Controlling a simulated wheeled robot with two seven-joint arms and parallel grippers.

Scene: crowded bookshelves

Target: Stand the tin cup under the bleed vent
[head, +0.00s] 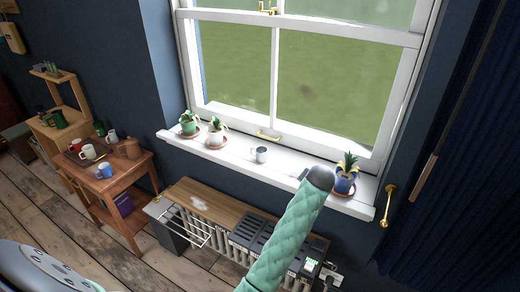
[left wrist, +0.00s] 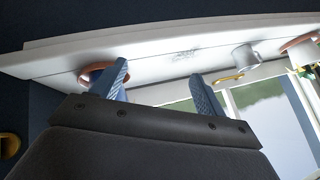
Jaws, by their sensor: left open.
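A small grey cup, which looks like the tin cup (head: 260,154), stands upright on the white windowsill (head: 236,157); it also shows in the left wrist view (left wrist: 245,57). My left arm in its green quilted sleeve reaches up over the radiator (head: 222,234). Its gripper is mostly hidden behind the dark wrist in the head view. In the left wrist view my left gripper (left wrist: 160,85) is open and empty, to one side of the cup and apart from it. I cannot make out the bleed vent for certain; a small brass fitting (head: 157,198) shows at the radiator's left end. My right gripper is out of view.
A blue plant pot (head: 344,185) stands close to my left wrist. Two more potted plants (head: 188,123) (head: 217,131) stand left of the cup. A wooden shelf (head: 205,198) covers part of the radiator. A side table (head: 110,188) at left holds several mugs.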

